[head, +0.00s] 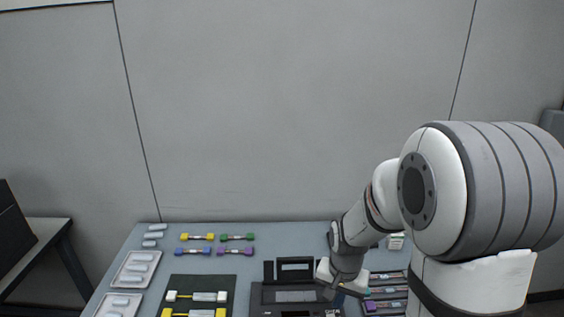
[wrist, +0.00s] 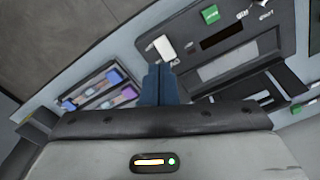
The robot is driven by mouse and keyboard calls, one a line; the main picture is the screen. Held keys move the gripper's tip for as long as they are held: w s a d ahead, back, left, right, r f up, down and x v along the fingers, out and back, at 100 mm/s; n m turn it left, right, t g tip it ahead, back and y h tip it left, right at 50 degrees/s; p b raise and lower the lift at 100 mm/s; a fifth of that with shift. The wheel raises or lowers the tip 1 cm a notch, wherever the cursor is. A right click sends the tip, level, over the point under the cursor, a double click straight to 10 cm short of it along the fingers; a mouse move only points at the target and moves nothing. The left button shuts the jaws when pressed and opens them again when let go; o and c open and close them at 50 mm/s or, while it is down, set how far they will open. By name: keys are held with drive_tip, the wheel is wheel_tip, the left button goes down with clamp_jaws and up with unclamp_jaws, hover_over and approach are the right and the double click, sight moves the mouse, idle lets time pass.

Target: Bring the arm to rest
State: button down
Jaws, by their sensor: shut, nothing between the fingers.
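My gripper (head: 341,286) is over the right part of the table, just right of the dark splicing machine (head: 262,297). In the wrist view its blue fingers (wrist: 158,84) are together, with nothing between them. The splicing machine also shows in the wrist view (wrist: 275,48), with a green button and a white button on its dark face. My gripper overlaps the machine's right edge in both views; whether they touch I cannot tell. My arm reaches in from the right and hides part of the table.
A tray with purple-ended pieces (head: 386,305) lies right of my gripper. A dark mat (head: 226,284) with white and yellow connectors lies left of the machine. Coloured pieces (head: 197,237) and pale trays (head: 121,283) are farther left. A grey wall (head: 280,110) stands behind the table.

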drive_tip(key=s+r+n+t, duration=0.2)
drive_tip(key=s+r+n, duration=0.3)
drive_tip(key=s+r, duration=0.8)
drive_tip(key=shift+s+r+t, duration=0.15)
drive_tip(key=shift+r+t, duration=0.15)
drive_tip(key=shift+r, duration=0.65)
drive_tip(key=shift+d, duration=0.1)
